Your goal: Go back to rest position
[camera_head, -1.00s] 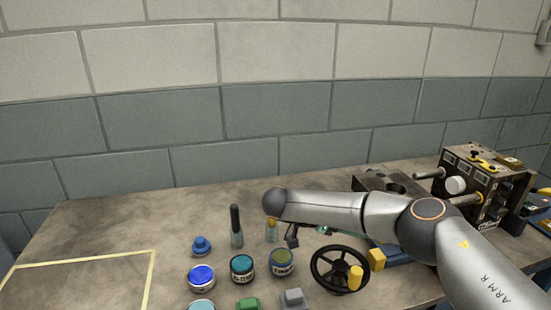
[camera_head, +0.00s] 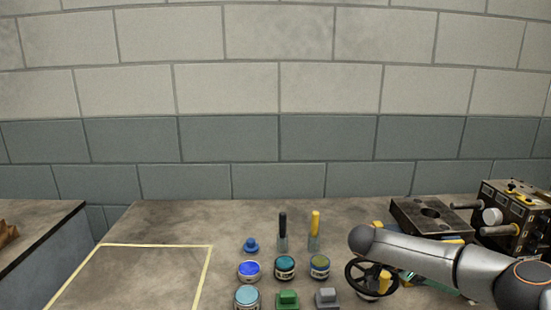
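My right arm (camera_head: 420,254) reaches in from the lower right over the bench and ends in view at a dark rounded joint. No fingers of my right gripper show. My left arm and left gripper are out of the picture.
On the bench (camera_head: 160,225) stand a dark-handled tool (camera_head: 282,226), a yellow-handled tool (camera_head: 315,224), several paint jars (camera_head: 285,268) and a blue knob (camera_head: 251,245). A yellow-taped area (camera_head: 130,275) is bare. A dark block (camera_head: 428,215) and a control box (camera_head: 512,210) stand right.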

